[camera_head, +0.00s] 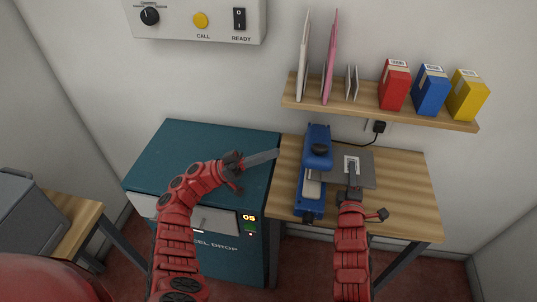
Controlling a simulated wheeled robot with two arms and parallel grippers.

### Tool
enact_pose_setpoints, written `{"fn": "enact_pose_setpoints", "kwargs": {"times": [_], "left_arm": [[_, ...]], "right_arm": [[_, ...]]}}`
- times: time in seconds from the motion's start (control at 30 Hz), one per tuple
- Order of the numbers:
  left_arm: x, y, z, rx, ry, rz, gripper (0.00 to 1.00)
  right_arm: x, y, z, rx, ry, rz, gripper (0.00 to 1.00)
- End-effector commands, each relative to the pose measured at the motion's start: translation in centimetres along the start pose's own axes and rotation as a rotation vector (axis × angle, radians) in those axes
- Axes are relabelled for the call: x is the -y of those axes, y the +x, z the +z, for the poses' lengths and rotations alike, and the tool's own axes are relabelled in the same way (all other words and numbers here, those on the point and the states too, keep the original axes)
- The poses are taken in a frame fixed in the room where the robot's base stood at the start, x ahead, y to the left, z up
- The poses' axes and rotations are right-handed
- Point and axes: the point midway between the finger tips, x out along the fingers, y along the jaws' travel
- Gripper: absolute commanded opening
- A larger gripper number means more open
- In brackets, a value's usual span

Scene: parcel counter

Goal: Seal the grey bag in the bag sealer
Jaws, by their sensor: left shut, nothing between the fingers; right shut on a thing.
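The grey bag (365,177) lies flat, with a white label on it, just right of the blue bag sealer (317,147) on the wooden table. The bag's left edge meets the sealer; I cannot tell whether it is between the sealer's jaws. My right gripper (352,170) reaches over the bag from the front and is shut on it near the label; its fingers hide part of the label. My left gripper (276,154) is shut and empty, left of the sealer, above the right edge of the teal parcel drop cabinet.
The teal parcel drop cabinet (190,145) stands left of the wooden table (405,190). A wall shelf (360,111) above holds envelopes and red, blue and yellow boxes. A black cable runs to a wall plug (379,127). The table's right side is clear.

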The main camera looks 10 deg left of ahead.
Motion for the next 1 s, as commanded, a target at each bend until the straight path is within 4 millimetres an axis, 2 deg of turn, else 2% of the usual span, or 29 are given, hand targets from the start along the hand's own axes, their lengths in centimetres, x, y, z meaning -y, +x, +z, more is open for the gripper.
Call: {"fn": "enact_pose_setpoints", "kwargs": {"times": [0.23,1.0], "left_arm": [[-0.2,0.2,-0.4,0.000,0.000,0.000,0.00],[-0.9,1.4,-2.4,0.000,0.000,0.000,0.00]], "right_arm": [[-0.4,0.0,0.5,0.001,-0.003,0.000,0.00],[-0.4,0.0,5.6,0.001,-0.003,-0.001,0.00]]}}
